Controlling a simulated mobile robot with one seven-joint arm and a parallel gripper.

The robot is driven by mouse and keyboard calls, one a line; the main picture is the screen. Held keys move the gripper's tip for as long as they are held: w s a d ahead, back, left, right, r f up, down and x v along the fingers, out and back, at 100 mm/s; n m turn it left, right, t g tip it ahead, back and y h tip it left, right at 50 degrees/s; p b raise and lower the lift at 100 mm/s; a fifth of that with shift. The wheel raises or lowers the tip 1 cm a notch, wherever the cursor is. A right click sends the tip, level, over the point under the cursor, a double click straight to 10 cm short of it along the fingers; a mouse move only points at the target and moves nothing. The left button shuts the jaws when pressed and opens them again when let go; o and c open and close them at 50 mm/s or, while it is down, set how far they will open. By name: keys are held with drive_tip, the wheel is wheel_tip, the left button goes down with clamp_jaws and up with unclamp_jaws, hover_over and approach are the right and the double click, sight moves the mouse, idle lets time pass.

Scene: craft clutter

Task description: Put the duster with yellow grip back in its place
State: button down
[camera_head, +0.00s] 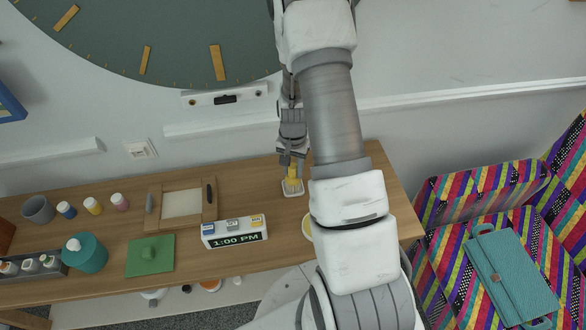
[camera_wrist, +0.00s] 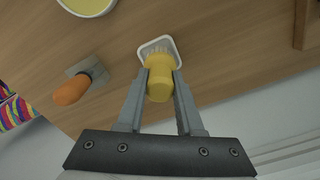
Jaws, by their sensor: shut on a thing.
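The duster with yellow grip (camera_head: 293,173) is upright, bristles down, over a small white square tray (camera_head: 287,193) near the back of the wooden table. In the wrist view, my gripper (camera_wrist: 161,84) is shut on its yellow grip (camera_wrist: 160,88), one finger on each side. The pale bristles show just beyond the grip, within the outline of the white tray (camera_wrist: 174,46). Whether they touch the tray's floor cannot be told. In the head view, my gripper (camera_head: 292,160) hangs down above the tray, and my arm hides the table to its right.
A tool with an orange handle (camera_wrist: 72,91) and a pale yellow round dish (camera_wrist: 90,4) lie beside the tray. The wall is close behind.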

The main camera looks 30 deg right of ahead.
drive_tip(key=shift+f+b, duration=0.4)
drive_tip(key=shift+f, duration=0.1)
drive_tip(key=shift+c, duration=2.4)
unclamp_jaws()
wheel_tip(320, 180, up, 18)
drive_tip(key=shift+f, duration=0.25)
